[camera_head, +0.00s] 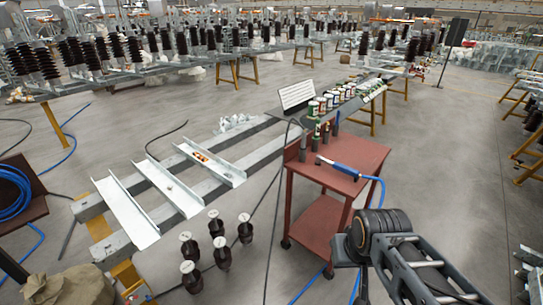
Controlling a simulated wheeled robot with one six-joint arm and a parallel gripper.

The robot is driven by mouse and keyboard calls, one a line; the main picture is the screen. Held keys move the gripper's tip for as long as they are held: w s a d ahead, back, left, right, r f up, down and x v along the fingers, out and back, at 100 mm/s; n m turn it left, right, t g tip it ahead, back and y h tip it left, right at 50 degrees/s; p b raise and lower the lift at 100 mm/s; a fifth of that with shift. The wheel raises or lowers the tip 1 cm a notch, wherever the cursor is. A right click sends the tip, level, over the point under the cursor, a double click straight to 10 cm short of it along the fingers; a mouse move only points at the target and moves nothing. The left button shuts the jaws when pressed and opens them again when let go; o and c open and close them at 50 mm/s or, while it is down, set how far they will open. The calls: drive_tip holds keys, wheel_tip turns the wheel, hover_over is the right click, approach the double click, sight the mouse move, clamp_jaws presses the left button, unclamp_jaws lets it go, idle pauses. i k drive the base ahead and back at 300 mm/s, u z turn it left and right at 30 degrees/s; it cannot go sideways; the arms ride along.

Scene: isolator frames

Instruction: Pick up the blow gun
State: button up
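The blow gun (340,165) appears to be the blue-and-silver tool lying on the top of the red cart (362,152). Its thin nozzle points to the left. A blue hose (382,190) runs from its right end over the cart's edge and down. My arm shows at the lower right, in front of and below the cart top, apart from the blow gun. My gripper is not seen in this view.
Several dark bottle-like tools (316,137) stand at the cart's back left. Cans (330,100) line a bench behind. Metal channels (170,190) lie on beams at left. Several black insulators (222,253) stand in front of them. Floor right of the cart is clear.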

sight(304, 133)
drive_tip(key=u, duration=0.4)
drive_tip(key=i, duration=0.65)
drive_tip(key=u, duration=0.5)
drive_tip(key=i, duration=0.9)
drive_tip(key=z, duration=0.75)
drive_tip(key=i, duration=0.65)
drive_tip(key=z, duration=0.5)
